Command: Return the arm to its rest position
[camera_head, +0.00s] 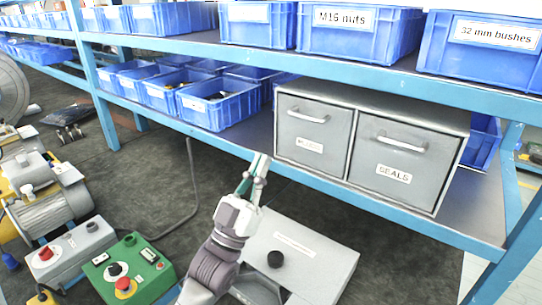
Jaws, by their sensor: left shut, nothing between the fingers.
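My left arm (212,262) reaches up from the bottom edge, a little left of the middle. My left gripper (260,162) is at its upper end, with the fingers together and nothing between them. The fingertips point up and show in front of the blue shelf edge, just left of the grey drawer cabinet. I cannot tell how far they are from the shelf edge. My right gripper is not in view.
A grey cabinet with two drawers (405,160) stands on the lower shelf. Blue bins (218,105) fill the shelves. A green control box (128,268) and a motor (52,210) are at left.

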